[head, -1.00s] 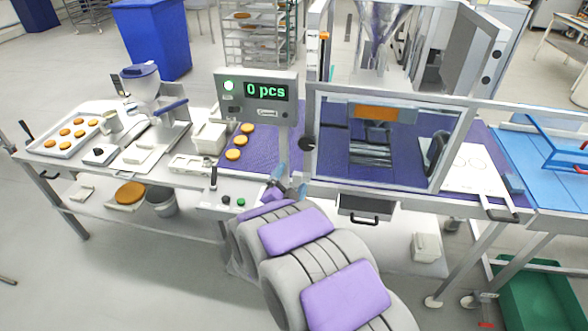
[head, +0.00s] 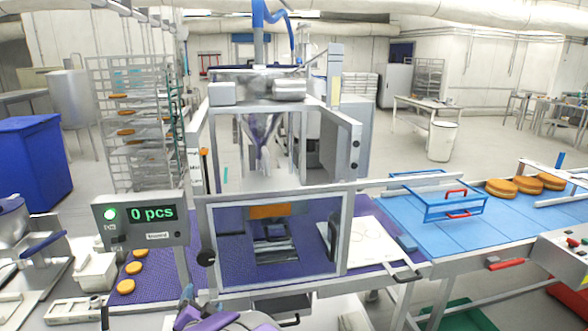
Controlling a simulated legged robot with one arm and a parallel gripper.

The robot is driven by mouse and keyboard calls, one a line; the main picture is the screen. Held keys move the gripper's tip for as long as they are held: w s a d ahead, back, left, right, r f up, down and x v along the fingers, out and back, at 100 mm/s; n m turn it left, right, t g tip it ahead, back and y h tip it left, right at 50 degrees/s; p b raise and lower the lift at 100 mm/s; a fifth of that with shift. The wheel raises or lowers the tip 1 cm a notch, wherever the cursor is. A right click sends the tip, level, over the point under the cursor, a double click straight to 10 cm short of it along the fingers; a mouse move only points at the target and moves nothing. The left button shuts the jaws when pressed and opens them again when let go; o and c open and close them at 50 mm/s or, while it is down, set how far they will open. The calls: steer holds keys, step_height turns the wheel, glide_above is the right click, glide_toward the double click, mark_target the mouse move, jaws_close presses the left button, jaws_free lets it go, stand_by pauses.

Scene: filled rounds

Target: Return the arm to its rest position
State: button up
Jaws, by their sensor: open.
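My gripper (head: 187,304) shows at the bottom edge of the head view, left of centre, in front of the table with the purple mat. Its blue-grey tips point upward and it holds nothing that I can see. It is open. Purple and grey parts of my arm (head: 232,321) show beside it, and the rest of the arm is cut off by the lower edge of the picture.
A machine with a clear front guard (head: 275,245) and a metal hopper stands ahead. A display (head: 142,218) reads "0 pcs". Orange rounds (head: 134,268) lie on the purple mat (head: 160,290). A blue conveyor (head: 430,232) runs right, with filled rounds (head: 503,188).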

steer(key=s+d+r+n+g+y, duration=0.1)
steer(key=d+g, duration=0.2)
steer(key=d, duration=0.1)
steer(key=s+d+r+n+g, duration=0.2)
steer(key=d, duration=0.3)
steer(key=s+d+n+g+h, duration=0.1)
steer(key=s+d+g, duration=0.5)
steer(key=s+d, duration=0.9)
steer(key=s+d+r+n+g+h, duration=0.1)
steer(key=s+d+g, duration=0.4)
steer(key=s+d, duration=1)
steer(key=s+n+h, duration=0.1)
steer(key=s+h, duration=0.1)
steer(key=s, duration=0.3)
steer(key=shift+r+g+h, duration=0.25)
steer(key=shift+g+h, duration=0.15)
